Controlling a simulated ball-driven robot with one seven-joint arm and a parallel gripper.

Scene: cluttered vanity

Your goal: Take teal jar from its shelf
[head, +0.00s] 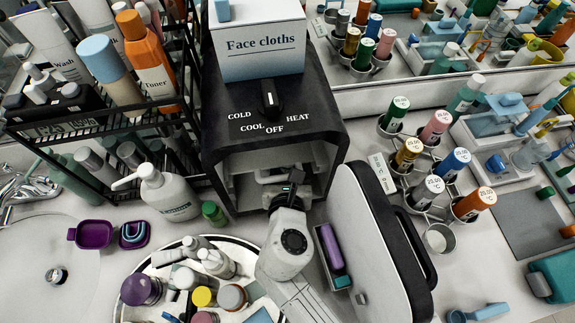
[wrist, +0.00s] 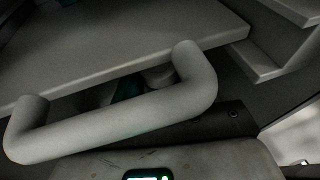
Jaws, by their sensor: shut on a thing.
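My gripper (head: 291,188) reaches into the open front of the black cabinet (head: 222,150) in the head view. A pale shelf (head: 238,165) with a bar handle shows inside it. In the wrist view the thick grey handle (wrist: 120,115) crosses in front of the shelf board (wrist: 120,55). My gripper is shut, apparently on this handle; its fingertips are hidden. A teal patch (wrist: 128,91) shows in the gap behind the handle, beside pale round shapes. It may be the teal jar, but most of it is hidden.
The cabinet's door (head: 372,240) stands open to the right, with a purple bottle (head: 331,248) on its inner side. A round tray (head: 135,282) with several bottles is at front left. A rack (head: 440,235) of several labelled cylinders stands right. A pump bottle (head: 168,195) is left.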

